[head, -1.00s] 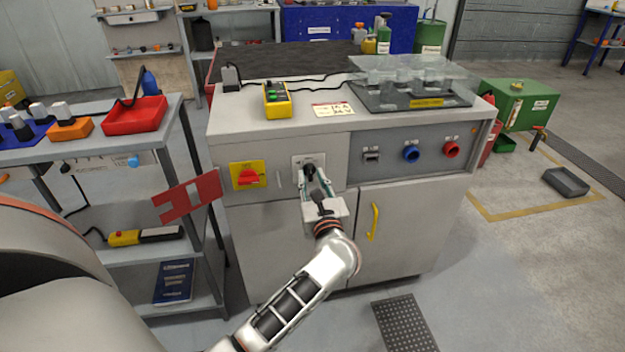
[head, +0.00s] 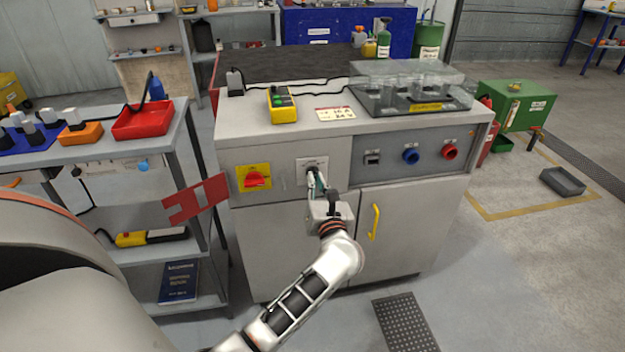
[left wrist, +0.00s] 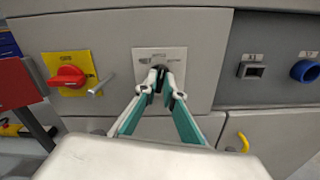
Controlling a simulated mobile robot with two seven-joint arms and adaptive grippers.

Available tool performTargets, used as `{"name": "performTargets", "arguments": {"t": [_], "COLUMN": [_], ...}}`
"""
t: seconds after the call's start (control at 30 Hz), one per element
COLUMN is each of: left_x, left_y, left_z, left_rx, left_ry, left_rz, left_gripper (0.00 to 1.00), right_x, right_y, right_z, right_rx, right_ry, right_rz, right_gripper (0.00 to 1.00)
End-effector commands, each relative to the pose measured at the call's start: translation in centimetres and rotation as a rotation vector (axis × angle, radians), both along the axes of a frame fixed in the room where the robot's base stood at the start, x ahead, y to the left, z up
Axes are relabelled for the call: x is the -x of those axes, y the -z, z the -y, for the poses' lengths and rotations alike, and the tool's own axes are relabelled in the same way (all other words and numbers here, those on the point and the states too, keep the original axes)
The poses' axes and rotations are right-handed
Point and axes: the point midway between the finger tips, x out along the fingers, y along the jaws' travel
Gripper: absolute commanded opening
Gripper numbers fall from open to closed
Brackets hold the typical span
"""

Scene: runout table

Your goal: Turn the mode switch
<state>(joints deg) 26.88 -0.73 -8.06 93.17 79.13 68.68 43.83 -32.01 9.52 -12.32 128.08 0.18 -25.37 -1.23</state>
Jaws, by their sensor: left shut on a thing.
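The mode switch (left wrist: 159,73) is a black knob on a pale square plate (head: 313,163) on the front of the grey cabinet. My left gripper (head: 314,180) reaches it from below and in front. In the left wrist view my left gripper's fingertips (left wrist: 161,92) are closed on the knob, one on each side. The fingers hide part of the knob, so its exact pointing direction is hard to tell. My right gripper does not show.
A red rotary switch on a yellow plate (head: 253,178) sits left of the mode switch, with a small grey lever (left wrist: 102,84) between. Blue (head: 411,156) and red sockets are to the right. A yellow door handle (head: 375,222) is below right. A red bracket (head: 195,199) juts out at left.

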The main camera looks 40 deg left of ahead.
Motion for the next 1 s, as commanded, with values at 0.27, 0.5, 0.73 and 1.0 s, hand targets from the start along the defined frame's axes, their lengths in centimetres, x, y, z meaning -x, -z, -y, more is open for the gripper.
{"name": "performTargets", "arguments": {"t": [0.27,0.5,0.73,1.0], "left_x": [-0.1,-0.1,0.0,0.0], "left_y": [-0.6,-0.3,0.0,0.2], "left_z": [0.1,0.1,0.1,0.1], "left_rx": [-0.150,-0.256,-0.320,-0.344], "left_ry": [0.000,0.000,0.000,0.000], "left_rz": [-0.176,-0.302,-0.378,-0.408], "left_gripper": [0.00,0.00,0.00,0.00], "right_x": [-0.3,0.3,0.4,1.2], "right_y": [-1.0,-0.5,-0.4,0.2], "right_z": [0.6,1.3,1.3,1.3], "right_rx": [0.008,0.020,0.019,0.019], "right_ry": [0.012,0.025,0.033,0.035], "right_rz": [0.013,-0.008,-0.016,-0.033], "right_gripper": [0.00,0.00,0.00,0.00]}}
